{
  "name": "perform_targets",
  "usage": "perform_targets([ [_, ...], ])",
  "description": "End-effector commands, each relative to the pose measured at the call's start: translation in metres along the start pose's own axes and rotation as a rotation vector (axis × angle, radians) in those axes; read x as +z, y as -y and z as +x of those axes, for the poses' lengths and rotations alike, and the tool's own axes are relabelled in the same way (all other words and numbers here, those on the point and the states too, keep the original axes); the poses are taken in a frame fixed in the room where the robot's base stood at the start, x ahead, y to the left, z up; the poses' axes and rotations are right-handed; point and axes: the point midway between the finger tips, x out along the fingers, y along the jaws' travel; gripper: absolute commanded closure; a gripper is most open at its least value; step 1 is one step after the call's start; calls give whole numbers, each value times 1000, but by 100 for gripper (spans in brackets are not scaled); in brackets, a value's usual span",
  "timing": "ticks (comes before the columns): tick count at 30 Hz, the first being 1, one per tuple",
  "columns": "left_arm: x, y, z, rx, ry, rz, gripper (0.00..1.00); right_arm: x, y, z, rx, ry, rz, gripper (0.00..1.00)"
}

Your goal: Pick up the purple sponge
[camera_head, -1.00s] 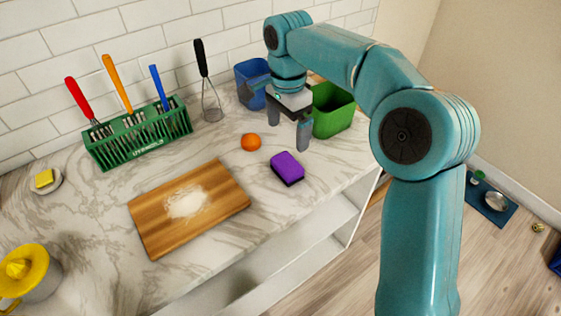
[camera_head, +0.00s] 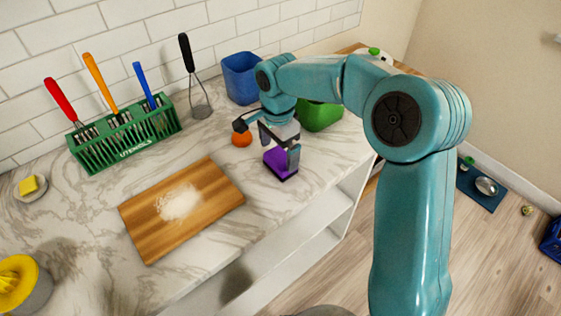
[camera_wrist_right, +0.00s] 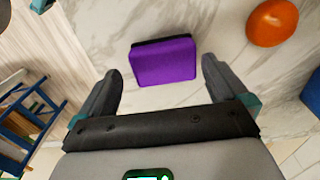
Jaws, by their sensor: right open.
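The purple sponge (camera_head: 279,164) with a dark underside lies on the marble counter near its front edge. It also shows in the right wrist view (camera_wrist_right: 164,62), beyond and between the two fingers. My right gripper (camera_head: 279,157) is open above the sponge, and its fingers hide part of it in the head view. In the wrist view the right gripper (camera_wrist_right: 160,85) has a finger on either side, with nothing between the tips. My left gripper is in neither view.
A blue bin (camera_head: 240,78) and a green bin (camera_head: 319,116) stand behind. A wooden board (camera_head: 150,235) with white powder and a green utensil rack (camera_head: 123,140) are to the left. The counter's front edge is close.

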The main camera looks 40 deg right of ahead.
Motion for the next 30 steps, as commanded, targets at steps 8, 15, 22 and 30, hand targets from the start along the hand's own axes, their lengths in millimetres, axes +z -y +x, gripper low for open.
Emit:
perform_targets([
  [8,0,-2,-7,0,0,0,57,0,3,42,5,0,0,0],
  [15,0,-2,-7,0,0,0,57,1,4,46,1,0,0,0],
  [22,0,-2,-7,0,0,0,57,1,4,46,1,0,-1,35],
  [30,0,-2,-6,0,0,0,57,1,4,43,1,0,-1,35],
])
